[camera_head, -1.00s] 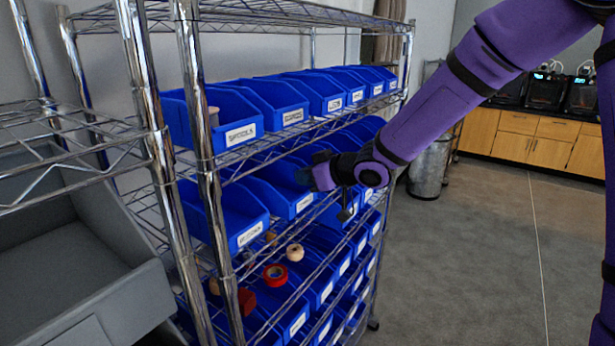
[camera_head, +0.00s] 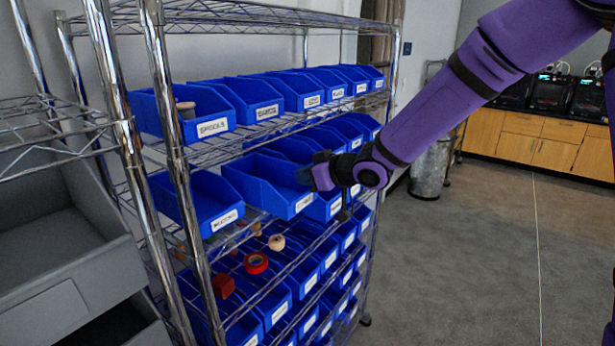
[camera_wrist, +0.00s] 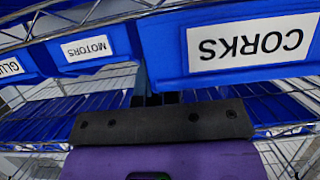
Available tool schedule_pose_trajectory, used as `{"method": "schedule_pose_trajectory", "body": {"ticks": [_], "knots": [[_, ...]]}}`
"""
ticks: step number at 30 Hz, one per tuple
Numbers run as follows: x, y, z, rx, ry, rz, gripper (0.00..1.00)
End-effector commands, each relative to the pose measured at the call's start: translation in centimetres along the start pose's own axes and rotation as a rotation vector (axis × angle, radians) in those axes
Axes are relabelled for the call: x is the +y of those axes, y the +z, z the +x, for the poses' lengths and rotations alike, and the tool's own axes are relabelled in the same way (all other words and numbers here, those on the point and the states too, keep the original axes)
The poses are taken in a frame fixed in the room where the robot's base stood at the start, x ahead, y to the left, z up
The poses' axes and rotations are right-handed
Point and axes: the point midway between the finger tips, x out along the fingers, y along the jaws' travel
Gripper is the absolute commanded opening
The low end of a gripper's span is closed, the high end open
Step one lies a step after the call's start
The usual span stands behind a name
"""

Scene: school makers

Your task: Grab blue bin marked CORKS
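The blue bin marked CORKS (camera_wrist: 250,70) fills the upper right of the wrist view, its label upside down. In the head view, the blue bin (camera_head: 262,188) at my gripper is on the second shelf and juts out past its neighbours; its label is too small to read there. My gripper (camera_head: 314,172) is at this bin's right front corner and appears shut on its side wall. In the wrist view, the dark fingers (camera_wrist: 153,90) reach up beside the bin's edge, by the MOTORS bin; their tips are partly hidden.
Wire shelves with a chrome post (camera_head: 172,150) hold several blue bins. A MOTORS bin (camera_wrist: 85,70) is beside the CORKS bin. Red tape (camera_head: 256,263) and a pale roll (camera_head: 277,242) lie in lower bins. A grey bin (camera_head: 75,255) is at left. The floor (camera_head: 470,260) at right is clear.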

Motion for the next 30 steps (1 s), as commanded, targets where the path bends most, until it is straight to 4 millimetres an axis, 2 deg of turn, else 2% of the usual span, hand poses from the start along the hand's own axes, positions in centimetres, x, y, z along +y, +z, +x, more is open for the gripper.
{"method": "schedule_pose_trajectory", "body": {"ticks": [6,10,11,22,26,30], "knots": [[0.0,0.0,0.0,0.0,0.0,0.0,0.0],[0.0,0.0,0.0,0.0,0.0,0.0,0.3],[0.0,0.0,0.0,0.0,0.0,0.0,0.33],[0.0,0.0,-0.6,0.0,0.001,-0.002,0.33],[0.1,-0.1,-2.3,0.0,0.003,-0.003,0.33],[0.1,0.0,-4.9,0.0,0.004,-0.002,0.33]]}}
